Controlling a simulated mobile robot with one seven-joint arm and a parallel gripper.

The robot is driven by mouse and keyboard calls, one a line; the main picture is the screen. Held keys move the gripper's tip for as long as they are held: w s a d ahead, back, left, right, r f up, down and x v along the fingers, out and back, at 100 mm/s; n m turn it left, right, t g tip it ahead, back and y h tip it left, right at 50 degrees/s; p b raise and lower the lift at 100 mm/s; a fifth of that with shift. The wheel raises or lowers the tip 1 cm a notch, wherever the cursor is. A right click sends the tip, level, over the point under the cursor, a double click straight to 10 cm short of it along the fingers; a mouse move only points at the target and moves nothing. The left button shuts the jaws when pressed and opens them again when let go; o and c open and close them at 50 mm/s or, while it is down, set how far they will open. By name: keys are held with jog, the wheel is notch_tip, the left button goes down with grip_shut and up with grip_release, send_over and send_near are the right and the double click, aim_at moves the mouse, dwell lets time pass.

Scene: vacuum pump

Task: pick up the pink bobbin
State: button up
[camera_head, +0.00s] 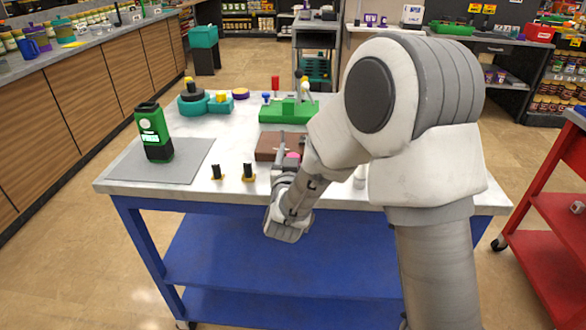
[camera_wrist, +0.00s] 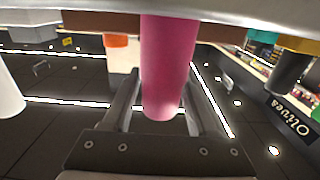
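The pink bobbin (camera_head: 292,155) is partly visible at the brown tray (camera_head: 266,148), beside my gripper (camera_head: 283,158); my arm hides much of this spot. In the wrist view the bobbin (camera_wrist: 167,60) is a smooth pink cylinder, large and near the middle. My gripper's fingers (camera_wrist: 163,85) are spread, one on each side of it. The bobbin overlaps the gap between them, and a firm contact on both sides does not show.
Two black pegs on yellow bases (camera_head: 248,172) stand left of my gripper. A green-black canister (camera_head: 154,132) stands on a grey mat (camera_head: 190,160). A green fixture (camera_head: 285,110) stands behind the tray. A white cylinder (camera_wrist: 8,92) shows at left in the wrist view. White tabletop (camera_head: 222,140) is clear between.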

grip_shut()
jog(key=shift+r, duration=0.15)
